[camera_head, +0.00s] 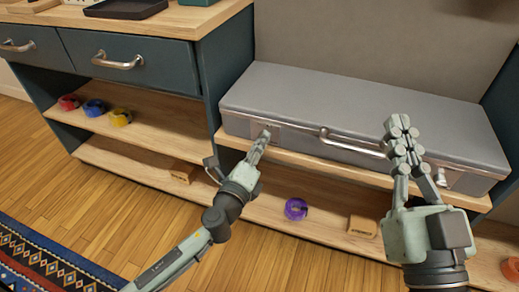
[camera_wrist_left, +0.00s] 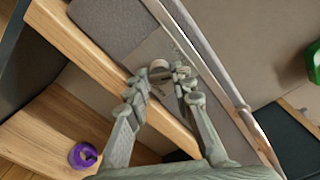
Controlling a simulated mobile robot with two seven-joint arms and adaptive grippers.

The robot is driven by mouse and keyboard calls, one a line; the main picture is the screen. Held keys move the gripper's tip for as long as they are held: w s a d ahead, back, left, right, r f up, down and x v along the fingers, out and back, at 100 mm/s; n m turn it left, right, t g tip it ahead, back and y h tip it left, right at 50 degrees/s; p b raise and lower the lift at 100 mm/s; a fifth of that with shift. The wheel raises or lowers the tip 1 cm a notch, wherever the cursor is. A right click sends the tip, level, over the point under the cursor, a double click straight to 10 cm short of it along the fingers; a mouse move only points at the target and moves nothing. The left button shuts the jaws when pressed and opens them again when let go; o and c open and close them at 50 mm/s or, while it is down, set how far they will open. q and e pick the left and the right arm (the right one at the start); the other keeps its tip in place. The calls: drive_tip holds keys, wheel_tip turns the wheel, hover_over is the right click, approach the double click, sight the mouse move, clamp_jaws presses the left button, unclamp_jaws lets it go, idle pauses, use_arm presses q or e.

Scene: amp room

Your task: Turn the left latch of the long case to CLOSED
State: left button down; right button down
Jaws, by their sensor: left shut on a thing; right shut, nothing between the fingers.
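The long grey case (camera_head: 360,108) lies on a wooden shelf with its lid down. Its left latch (camera_head: 266,132) is on the front face near the left end, on a metal plate. My left gripper (camera_head: 262,138) reaches it from the front and is shut on the latch. In the left wrist view the fingers of my left gripper (camera_wrist_left: 166,80) close around the latch knob (camera_wrist_left: 158,66), which they partly hide. Its exact turn angle is hard to read. My right gripper (camera_head: 399,128) is shut and empty, raised in front of the case near its right latch (camera_head: 441,178).
A metal handle (camera_head: 350,143) runs along the case front between the latches. Drawers (camera_head: 125,66) stand at the left. A purple tape roll (camera_head: 296,209) and a wooden block (camera_head: 362,226) lie on the lower shelf.

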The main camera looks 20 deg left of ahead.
use_arm(q)
drive_tip(key=shift+r+n+b, duration=0.1)
drive_tip(key=shift+n+b, duration=0.85)
drive_tip(key=shift+n, duration=1.85)
use_arm(e)
drive_tip(key=shift+s+d+r+t, duration=0.3)
drive_tip(key=shift+r+t, duration=0.35)
drive_tip(key=shift+r, duration=0.05)
drive_tip(key=shift+s+d+r+t, duration=0.3)
drive_tip(key=shift+s+r+t, duration=0.05)
drive_tip(key=shift+r+t, duration=0.35)
drive_tip(key=shift+s+d+r+t, duration=0.3)
drive_tip(key=shift+r+t, duration=0.35)
drive_tip(key=shift+y, duration=0.5)
use_arm(q)
drive_tip(key=c, duration=1.3)
unclamp_jaws()
use_arm(e)
drive_tip(key=shift+h, duration=0.3)
use_arm(q)
drive_tip(key=s, duration=1.2)
drive_tip(key=shift+a, duration=0.2)
